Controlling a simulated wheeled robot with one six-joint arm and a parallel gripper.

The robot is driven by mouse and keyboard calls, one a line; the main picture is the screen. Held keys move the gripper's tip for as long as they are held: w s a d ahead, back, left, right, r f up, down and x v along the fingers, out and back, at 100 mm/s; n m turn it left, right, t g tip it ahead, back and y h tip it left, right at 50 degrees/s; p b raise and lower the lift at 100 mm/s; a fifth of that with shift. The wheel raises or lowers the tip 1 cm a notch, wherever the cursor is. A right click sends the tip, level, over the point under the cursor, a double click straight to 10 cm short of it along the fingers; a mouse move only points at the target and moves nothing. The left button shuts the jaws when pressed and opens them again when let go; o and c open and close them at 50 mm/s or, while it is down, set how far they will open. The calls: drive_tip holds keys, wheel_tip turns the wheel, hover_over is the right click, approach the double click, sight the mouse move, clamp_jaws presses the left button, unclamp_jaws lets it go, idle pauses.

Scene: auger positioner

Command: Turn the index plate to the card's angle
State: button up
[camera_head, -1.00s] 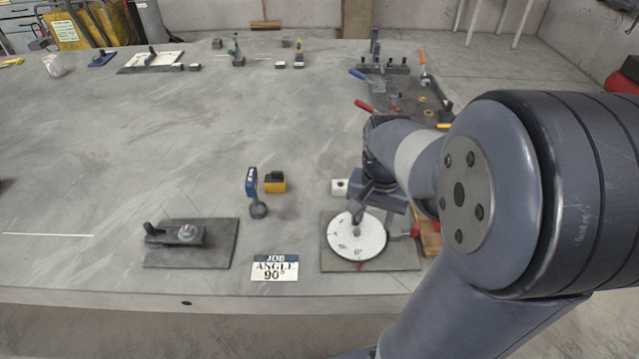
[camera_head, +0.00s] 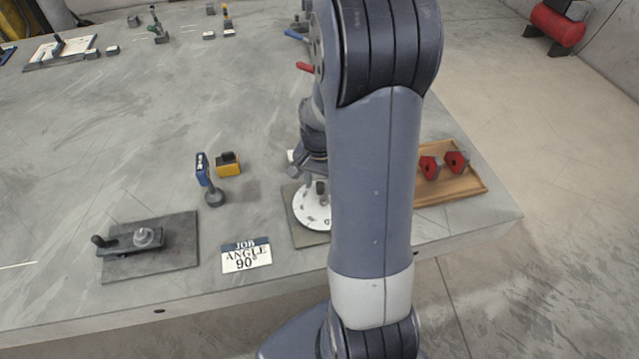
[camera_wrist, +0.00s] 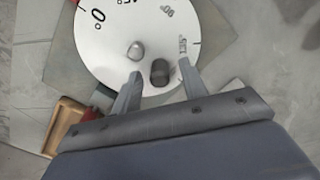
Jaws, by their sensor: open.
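The white round index plate (camera_wrist: 112,52) fills the top of the wrist view, with marks reading 0, 45, 90 and 135 around its rim. A rounded grey knob (camera_wrist: 136,50) and a darker peg (camera_wrist: 159,72) stand on it. My gripper (camera_wrist: 162,82) is open over the plate, with the dark peg between its fingers; I cannot tell whether they touch it. The job card (camera_head: 246,256) reads "JOB ANGLE 90°" and lies left of the plate.
A crank fixture (camera_head: 150,247) sits at left. A blue-headed stand (camera_head: 207,180) and a yellow block (camera_head: 229,164) are behind the card. A wooden tray (camera_head: 468,190) with red-and-black parts is at right, near the table edge.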

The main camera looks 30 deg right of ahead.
drive_tip(key=shift+f, duration=0.5)
clamp_jaws()
idle(0.3)
